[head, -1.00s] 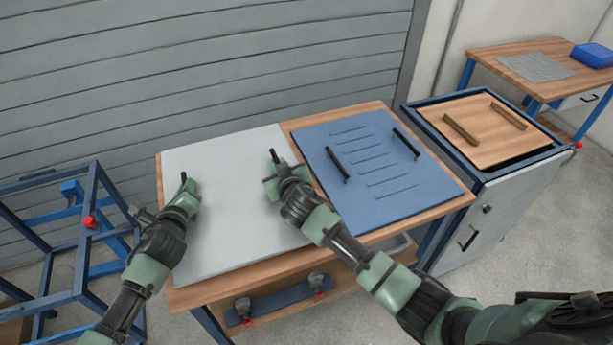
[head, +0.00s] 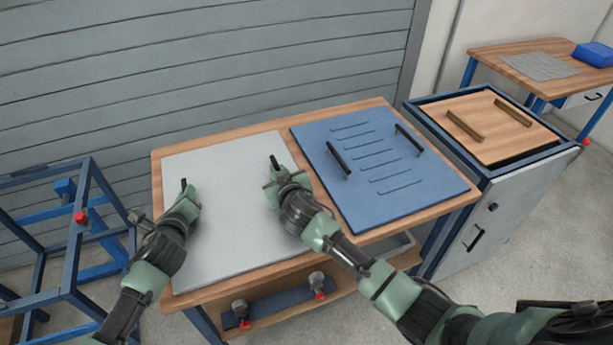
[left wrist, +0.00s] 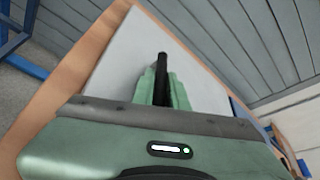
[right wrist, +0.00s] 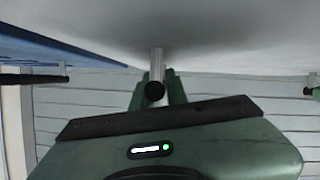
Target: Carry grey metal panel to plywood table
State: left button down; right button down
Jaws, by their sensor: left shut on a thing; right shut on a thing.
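The grey metal panel (head: 230,235) is a large, smooth, light grey sheet. It lies flat on, or just over, the left part of the plywood table (head: 160,185); I cannot tell if it touches. My left gripper (head: 184,190) is shut on a dark handle at the panel's left side; the handle bar shows between the fingers in the left wrist view (left wrist: 162,75). My right gripper (head: 277,168) is shut on the panel's other handle, whose bar shows end-on in the right wrist view (right wrist: 156,92). My fingers hide most of both handles.
A blue ribbed panel (head: 385,185) with two black handles lies right of the grey one. A cabinet (head: 505,220) with a handled wooden panel (head: 482,130) stands close right. A blue frame (head: 70,235) stands left. A wall is behind. Another table (head: 500,65) is back right.

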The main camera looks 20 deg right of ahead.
pick_arm(q)
jog(key=c, duration=1.4)
grip_release()
pick_arm(e)
jog(key=c, duration=1.4)
grip_release()
jog(key=shift+d, duration=0.1)
pick_arm(q)
jog(key=shift+s, duration=0.1)
pick_arm(e)
jog(key=shift+s, duration=0.1)
pick_arm(q)
jog(key=shift+s, duration=0.1)
jog(key=shift+s+a, duration=0.1)
jog(key=shift+s, duration=0.15)
pick_arm(e)
jog(key=shift+f, duration=0.1)
pick_arm(q)
jog(key=v, duration=1.1)
jog(key=shift+r, duration=0.1)
jog(key=shift+s, duration=0.1)
pick_arm(e)
jog(key=v, duration=1.2)
